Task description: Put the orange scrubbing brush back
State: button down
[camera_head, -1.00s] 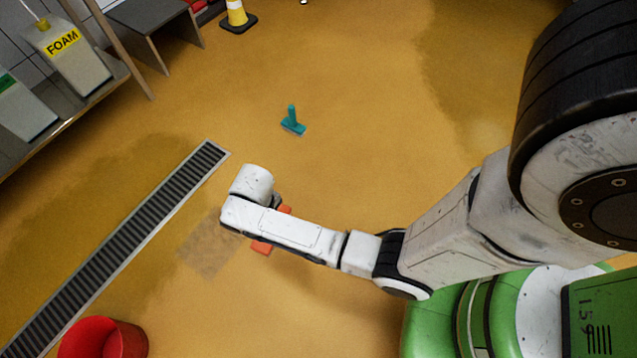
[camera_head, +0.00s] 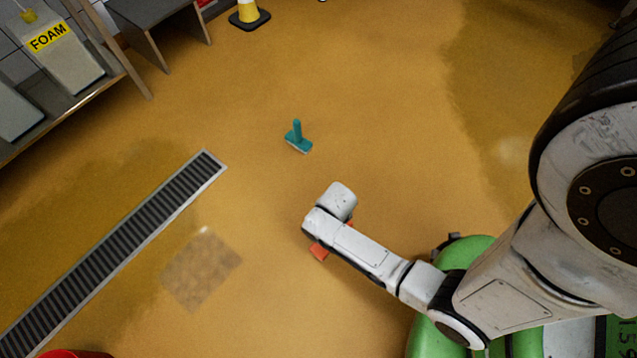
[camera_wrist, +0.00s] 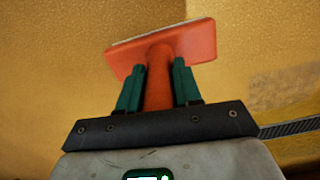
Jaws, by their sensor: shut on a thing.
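The orange scrubbing brush (camera_wrist: 190,45) is in my gripper (camera_wrist: 158,85). In the wrist view, the two green fingers stand on either side of its orange handle, and the flat brush head lies beyond the fingertips, slightly tilted. In the head view, my arm hides most of the brush; an orange bit of it (camera_head: 318,252) shows below my wrist. A teal brush (camera_head: 298,138) stands handle-up on the floor, farther away and apart from my gripper.
A floor drain grate (camera_head: 120,245) runs diagonally at left, with a brownish patch (camera_head: 202,270) beside it. A shelf with a FOAM canister (camera_head: 58,52) is upper left. A yellow cone (camera_head: 249,14) stands at the back. A red bucket (camera_head: 75,354) is cut off at lower left.

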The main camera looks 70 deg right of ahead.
jog(key=w+d+f+b, duration=0.6)
jog(key=w+f+b, duration=0.1)
jog(key=f, duration=0.4)
jog(key=shift+w+b, duration=0.25)
jog(key=shift+b, duration=0.4)
jog(key=shift+f, duration=0.15)
jog(key=c, duration=0.8)
grip_release()
